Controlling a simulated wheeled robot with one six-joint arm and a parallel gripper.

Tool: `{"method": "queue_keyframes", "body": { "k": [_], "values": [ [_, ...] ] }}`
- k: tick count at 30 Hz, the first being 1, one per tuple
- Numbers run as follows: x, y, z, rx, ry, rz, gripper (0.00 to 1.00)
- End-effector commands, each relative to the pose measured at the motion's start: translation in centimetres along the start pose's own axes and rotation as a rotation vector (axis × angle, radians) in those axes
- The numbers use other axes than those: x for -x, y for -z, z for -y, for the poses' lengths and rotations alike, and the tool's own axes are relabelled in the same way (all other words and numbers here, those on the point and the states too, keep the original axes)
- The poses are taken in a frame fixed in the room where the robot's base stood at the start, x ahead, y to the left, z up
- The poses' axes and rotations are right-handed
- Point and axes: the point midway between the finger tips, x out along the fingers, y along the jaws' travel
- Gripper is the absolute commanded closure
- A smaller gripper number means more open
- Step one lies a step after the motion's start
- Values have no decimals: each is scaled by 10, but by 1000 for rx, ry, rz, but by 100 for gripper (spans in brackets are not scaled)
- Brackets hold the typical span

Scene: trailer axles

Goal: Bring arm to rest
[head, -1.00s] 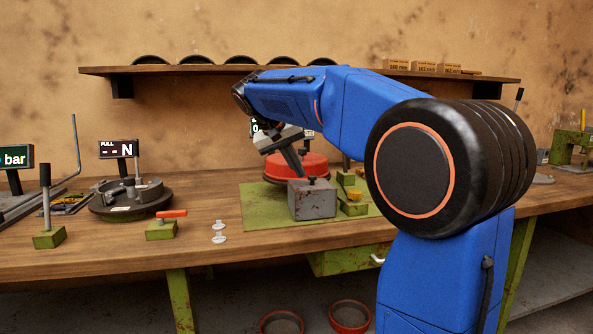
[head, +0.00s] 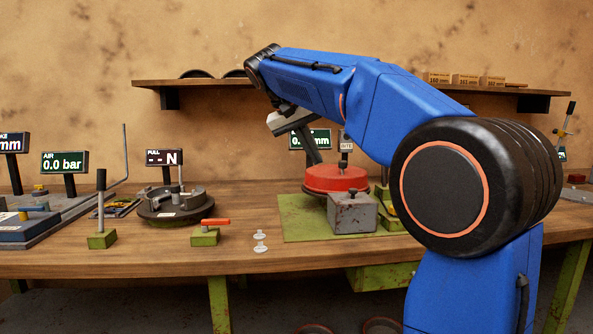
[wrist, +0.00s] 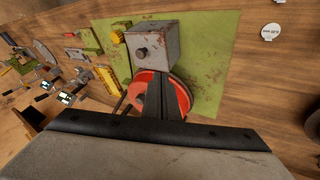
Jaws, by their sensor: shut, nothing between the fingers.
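My blue arm reaches up and to the left over the workbench (head: 130,256) in the head view. My gripper (head: 315,158) hangs from its end, pointing down and a little right, above the red round part (head: 325,180). It is shut with nothing in it. In the wrist view the dark fingers (wrist: 163,88) lie together in front of the red part (wrist: 180,96) and below the grey block (wrist: 158,50).
The grey block (head: 352,213) and red part stand on a green mat (head: 300,230). A round fixture (head: 172,206), an orange-handled green block (head: 205,236) and a lever (head: 101,210) stand to the left. A shelf (head: 210,84) runs along the wall behind my arm.

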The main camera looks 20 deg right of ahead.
Motion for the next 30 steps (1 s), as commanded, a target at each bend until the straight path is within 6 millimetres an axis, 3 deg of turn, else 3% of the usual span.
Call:
{"method": "queue_keyframes", "body": {
  "k": [6, 11, 20, 30],
  "values": [
    [0, -4, -1, 7, 6, 1, 100],
    [-10, -31, -6, 57, 50, 2, 100],
    [-50, -125, -11, 203, 203, -4, 100],
    [-106, -248, -5, 321, 378, -26, 100]
  ]
}}
